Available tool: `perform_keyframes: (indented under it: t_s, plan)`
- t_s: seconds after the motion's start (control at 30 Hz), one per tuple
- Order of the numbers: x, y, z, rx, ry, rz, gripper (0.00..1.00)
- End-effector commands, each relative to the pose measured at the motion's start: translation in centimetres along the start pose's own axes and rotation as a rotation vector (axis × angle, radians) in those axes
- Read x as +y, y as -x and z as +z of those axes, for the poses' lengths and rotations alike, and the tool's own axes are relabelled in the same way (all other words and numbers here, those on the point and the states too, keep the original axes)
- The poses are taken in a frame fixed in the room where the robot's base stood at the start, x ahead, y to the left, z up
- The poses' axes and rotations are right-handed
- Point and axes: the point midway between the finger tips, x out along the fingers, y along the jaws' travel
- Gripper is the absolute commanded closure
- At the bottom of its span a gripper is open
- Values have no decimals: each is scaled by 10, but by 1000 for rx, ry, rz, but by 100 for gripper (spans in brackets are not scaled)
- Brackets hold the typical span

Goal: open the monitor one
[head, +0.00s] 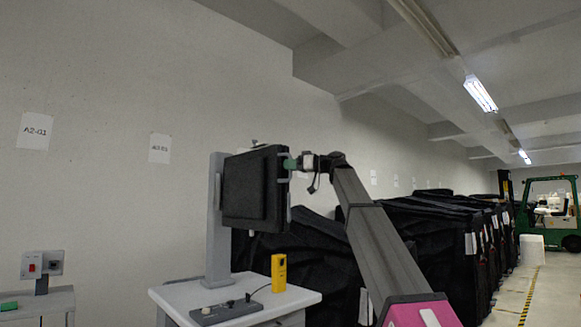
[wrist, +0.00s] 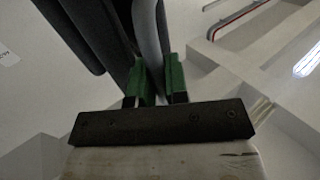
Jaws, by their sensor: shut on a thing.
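The monitor (head: 252,190) is a thick black panel on a grey upright post (head: 216,245) above a white cart top. A slim grey bar handle runs along its right side and shows in the wrist view (wrist: 146,35) between my fingers. My gripper (head: 291,163) has green fingertips and reaches the monitor's right edge from the right. In the wrist view my gripper (wrist: 160,82) has one green finger on each side of the grey bar and is shut on it. The monitor's screen face is not clearly visible, and I cannot tell how far it is opened.
The white cart top (head: 172,294) holds a yellow device (head: 278,272) and a grey control box (head: 226,311). A stand with a red-switch box (head: 42,264) is at left. Black-covered carts (head: 430,240) line the right, with a green forklift (head: 552,215) beyond.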

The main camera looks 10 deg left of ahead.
Motion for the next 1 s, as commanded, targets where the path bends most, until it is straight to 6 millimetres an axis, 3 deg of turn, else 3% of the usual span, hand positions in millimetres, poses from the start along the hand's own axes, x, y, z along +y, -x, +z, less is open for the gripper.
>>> perform_keyframes:
  t_s: [0.17, 0.47, 1.0]
  plan:
    - [-14, -6, 1, 0, 1, 24, 100]
    - [-62, -34, 1, 1, 2, 134, 100]
    - [-149, -116, 0, 2, 2, 392, 100]
